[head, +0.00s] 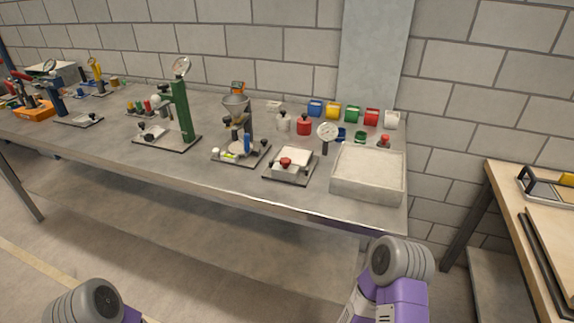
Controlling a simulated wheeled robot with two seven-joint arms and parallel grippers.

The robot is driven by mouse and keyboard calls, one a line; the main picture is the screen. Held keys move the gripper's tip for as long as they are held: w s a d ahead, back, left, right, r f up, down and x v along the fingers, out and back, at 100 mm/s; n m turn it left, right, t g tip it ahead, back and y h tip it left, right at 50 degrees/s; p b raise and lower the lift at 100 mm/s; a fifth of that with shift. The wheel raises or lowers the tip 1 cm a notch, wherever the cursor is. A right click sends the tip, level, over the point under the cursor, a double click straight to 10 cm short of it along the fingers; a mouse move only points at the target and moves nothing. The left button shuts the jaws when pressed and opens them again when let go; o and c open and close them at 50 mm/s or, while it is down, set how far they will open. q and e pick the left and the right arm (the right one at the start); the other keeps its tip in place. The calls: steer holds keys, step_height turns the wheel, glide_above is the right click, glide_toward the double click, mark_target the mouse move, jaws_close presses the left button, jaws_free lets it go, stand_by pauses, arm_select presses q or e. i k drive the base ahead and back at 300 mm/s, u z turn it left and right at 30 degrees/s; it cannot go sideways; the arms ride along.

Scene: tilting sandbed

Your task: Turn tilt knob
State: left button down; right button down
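A small device with a pale block-like top on a dark base plate (290,180) stands near the front edge of the bench, right of centre. A red knob (286,162) sits on its front side. It is too small to tell whether this is the tilt knob or how far it is turned. To its right is a wide, shallow pale tray (367,190) that looks level; its contents are unclear. Only parts of my arms show at the bottom left and bottom right, below and in front of the bench. Neither gripper is in view.
The grey bench (225,178) also holds a funnel device (237,108), a green stand (180,110), a round dial on a post (327,132), a red-topped button (384,141) and several coloured cups behind. A wooden table (536,220) stands at right. Open floor lies before the bench.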

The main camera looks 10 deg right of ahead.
mark_target(286, 161)
steer(key=k, duration=0.65)
steer(key=u, duration=0.55)
steer(key=i, duration=1.2)
steer(key=z, duration=0.5)
